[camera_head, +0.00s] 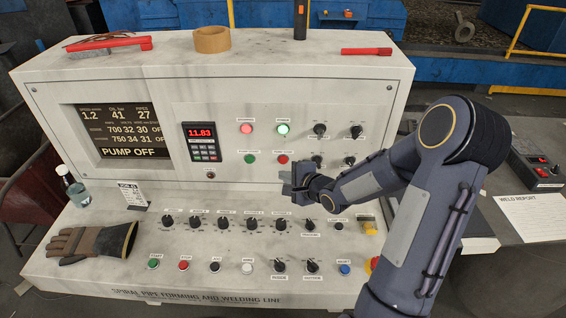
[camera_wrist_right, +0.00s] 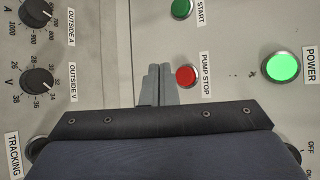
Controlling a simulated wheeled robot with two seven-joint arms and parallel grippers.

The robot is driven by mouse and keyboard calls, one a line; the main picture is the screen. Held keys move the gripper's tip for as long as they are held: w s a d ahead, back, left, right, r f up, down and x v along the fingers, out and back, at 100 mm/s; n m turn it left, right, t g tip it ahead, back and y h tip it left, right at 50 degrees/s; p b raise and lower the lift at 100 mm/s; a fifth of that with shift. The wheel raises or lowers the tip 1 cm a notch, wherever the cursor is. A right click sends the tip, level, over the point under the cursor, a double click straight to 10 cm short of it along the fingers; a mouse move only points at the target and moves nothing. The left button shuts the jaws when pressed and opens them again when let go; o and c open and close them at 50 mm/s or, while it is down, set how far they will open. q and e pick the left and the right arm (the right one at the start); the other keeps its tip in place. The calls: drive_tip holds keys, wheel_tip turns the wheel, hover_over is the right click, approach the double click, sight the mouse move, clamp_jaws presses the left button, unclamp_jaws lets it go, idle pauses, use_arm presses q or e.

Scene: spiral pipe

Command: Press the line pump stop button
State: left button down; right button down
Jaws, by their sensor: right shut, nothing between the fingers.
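The red pump stop button (camera_head: 283,159) is on the console's upright panel, right of a green start button (camera_head: 250,159). My right gripper (camera_head: 291,188) is shut and empty, just below that button in the head view. In the right wrist view its closed fingertips (camera_wrist_right: 158,72) lie just left of the button, not over it. I cannot tell how far they are from the panel. The display (camera_head: 122,130) reads "PUMP OFF". My left gripper is out of view.
A lit green power lamp (camera_head: 283,129) is above the button. Black knobs (camera_head: 320,129) are on its right. More knobs (camera_head: 281,224) and push buttons (camera_head: 185,265) cover the sloped desk below. A glove (camera_head: 92,243) lies at left. Tape (camera_head: 212,39) sits on top.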

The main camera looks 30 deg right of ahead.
drive_tip(key=shift+s+a, duration=0.3)
drive_tip(key=shift+s, duration=0.2)
drive_tip(key=shift+s+a, duration=0.25)
drive_tip(key=shift+s, duration=0.2)
drive_tip(key=s+a+r+n+g+h, duration=0.2)
drive_tip(key=s+r+n+g, duration=0.1)
drive_tip(key=s+r+n, duration=0.5)
drive_tip(key=s+a+n+g+y, duration=0.1)
drive_tip(key=s+a+n, duration=0.2)
drive_tip(key=s, duration=0.3)
drive_tip(key=s+a+n+g+y, duration=0.1)
drive_tip(key=s+a+n, duration=0.2)
drive_tip(key=s, duration=0.3)
drive_tip(key=s+a+n+g+y+b, duration=0.1)
drive_tip(key=s+a+n+g+y, duration=0.1)
drive_tip(key=s, duration=0.4)
drive_tip(key=shift+s+a+r+n, duration=0.15)
drive_tip(key=shift+s+a+n, duration=0.2)
drive_tip(key=shift+a+n, duration=0.6)
drive_tip(key=shift+d, duration=0.3)
